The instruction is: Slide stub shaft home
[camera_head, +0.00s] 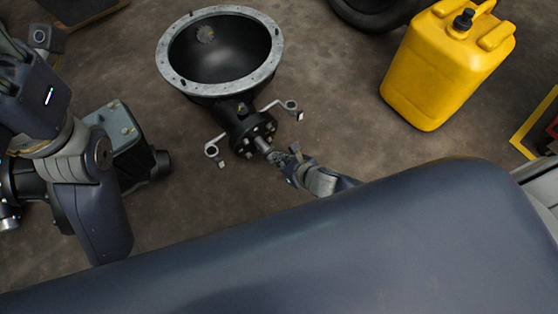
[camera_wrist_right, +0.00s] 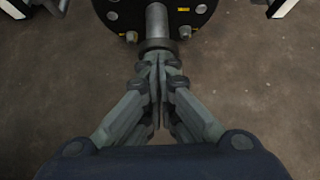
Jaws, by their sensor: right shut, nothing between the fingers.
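The stub shaft (camera_head: 263,144) is a short grey steel rod standing out of the centre of a round black bolted flange (camera_head: 249,134) on the black axle housing. In the right wrist view the shaft (camera_wrist_right: 156,22) runs from the flange toward my gripper and ends in a dark collar (camera_wrist_right: 157,45). My right gripper (camera_head: 284,158) is shut and empty, its fingertips at the shaft's outer end. In the wrist view the fingertips (camera_wrist_right: 157,62) meet right at the collar; I cannot tell whether they touch it. My left gripper is not in view; only my left arm shows.
The housing opens into a wide bell with a grey rim (camera_head: 164,62). Two light brackets (camera_head: 213,150) flank the flange. A grey-and-black unit (camera_head: 125,135) sits at left beside my arm. A yellow jerrycan (camera_head: 440,70) and a tyre (camera_head: 375,14) stand at upper right. Floor between is clear.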

